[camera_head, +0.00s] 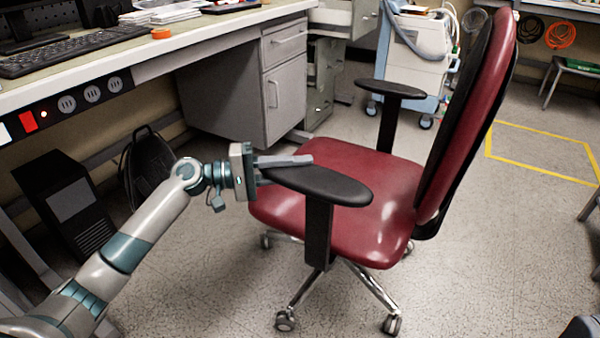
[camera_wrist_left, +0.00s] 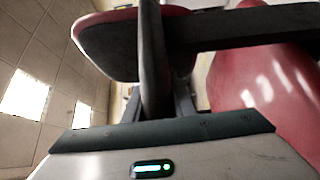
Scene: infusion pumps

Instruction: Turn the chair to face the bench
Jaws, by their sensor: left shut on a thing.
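The red office chair (camera_head: 335,190) with black armrests stands on the floor in the head view. Its seat points left toward the bench side, and its tall backrest (camera_head: 480,110) is at the right. My left gripper (camera_head: 285,161) is shut on the front end of the near armrest (camera_head: 325,184). One finger lies along the top of the armrest; the other finger is hidden. Red upholstery (camera_wrist_left: 265,85) and dark chair parts fill much of the left wrist view. The bench (camera_head: 130,45) runs along the upper left. My right gripper is not seen.
A grey drawer cabinet (camera_head: 285,90) stands under the bench, beyond the chair. A black bag (camera_head: 148,165) and a black computer case (camera_head: 65,205) are on the floor at left. A white wheeled machine (camera_head: 415,50) stands behind. Open floor with a yellow-taped rectangle (camera_head: 545,130) lies at right.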

